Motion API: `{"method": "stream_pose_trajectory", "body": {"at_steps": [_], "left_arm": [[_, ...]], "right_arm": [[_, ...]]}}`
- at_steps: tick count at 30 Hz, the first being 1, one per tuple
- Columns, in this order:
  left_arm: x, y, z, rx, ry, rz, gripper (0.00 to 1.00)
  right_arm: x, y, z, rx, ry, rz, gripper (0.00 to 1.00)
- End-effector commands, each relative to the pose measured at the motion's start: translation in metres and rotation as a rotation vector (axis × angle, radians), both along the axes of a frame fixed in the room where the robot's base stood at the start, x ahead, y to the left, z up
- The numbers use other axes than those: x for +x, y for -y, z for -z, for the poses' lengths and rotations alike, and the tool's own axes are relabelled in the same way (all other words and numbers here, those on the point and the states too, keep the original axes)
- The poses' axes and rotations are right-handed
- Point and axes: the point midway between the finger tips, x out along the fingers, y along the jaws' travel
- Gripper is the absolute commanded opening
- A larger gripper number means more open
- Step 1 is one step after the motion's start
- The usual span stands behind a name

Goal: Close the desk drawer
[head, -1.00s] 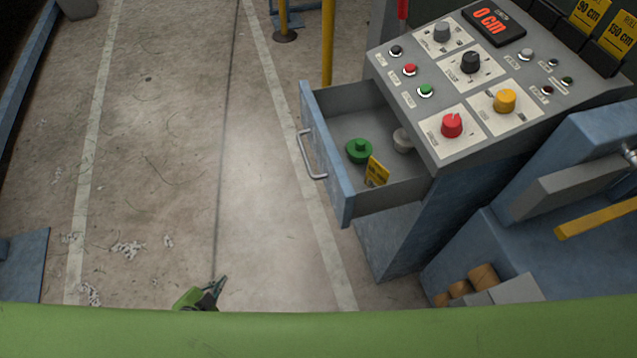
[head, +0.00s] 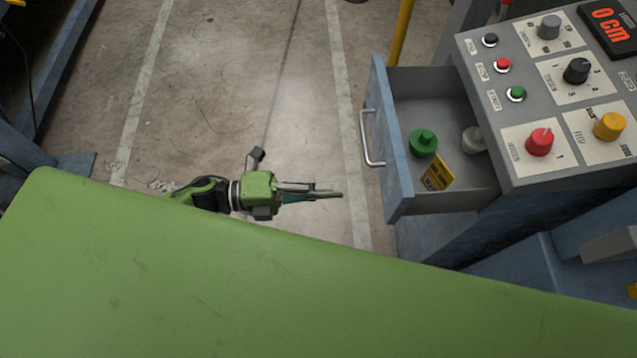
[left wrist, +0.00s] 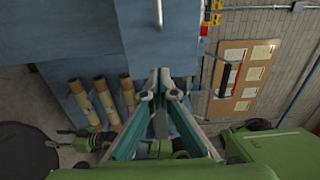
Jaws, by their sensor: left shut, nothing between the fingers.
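The desk drawer (head: 391,187) stands pulled out to the left from the grey control desk in the head view. Its front panel is blue with a metal bar handle (head: 369,140). Inside lie a green knob-like piece (head: 423,143), a pale grey one (head: 472,139) and a yellow tag (head: 437,172). My left gripper (head: 340,193) is shut and empty, left of the drawer front and apart from it, pointing right. In the left wrist view the shut fingers (left wrist: 161,85) show against blue panels, with a handle (left wrist: 158,14) at the top. My right gripper is not in view.
The control desk (head: 520,195) carries red, yellow, black and grey knobs. A yellow post (head: 401,32) stands behind the drawer. My green body fills the foreground. The concrete floor left of the drawer is clear. Brown rolls (left wrist: 106,100) show in the left wrist view.

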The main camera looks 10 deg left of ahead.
Motion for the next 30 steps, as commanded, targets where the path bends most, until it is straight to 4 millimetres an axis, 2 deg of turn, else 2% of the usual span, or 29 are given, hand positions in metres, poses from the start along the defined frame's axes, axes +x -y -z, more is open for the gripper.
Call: {"method": "stream_pose_trajectory", "body": {"at_steps": [1, 6, 12, 18, 30], "left_arm": [[0.005, 0.012, -0.005, -0.005, 0.003, 0.0, 0.0], [0.016, 0.046, -0.004, -0.004, 0.0, -0.001, 0.0], [0.025, 0.074, -0.002, -0.002, -0.002, -0.002, 0.0], [0.029, 0.084, 0.0, 0.001, -0.001, -0.003, 0.0], [0.029, 0.085, 0.0, 0.001, -0.001, -0.003, 0.0]], "right_arm": [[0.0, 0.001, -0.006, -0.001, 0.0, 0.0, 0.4], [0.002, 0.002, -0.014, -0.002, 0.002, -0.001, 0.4], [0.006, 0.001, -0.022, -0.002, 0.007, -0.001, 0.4], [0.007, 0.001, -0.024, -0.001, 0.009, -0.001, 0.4], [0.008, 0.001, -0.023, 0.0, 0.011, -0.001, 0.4]]}}
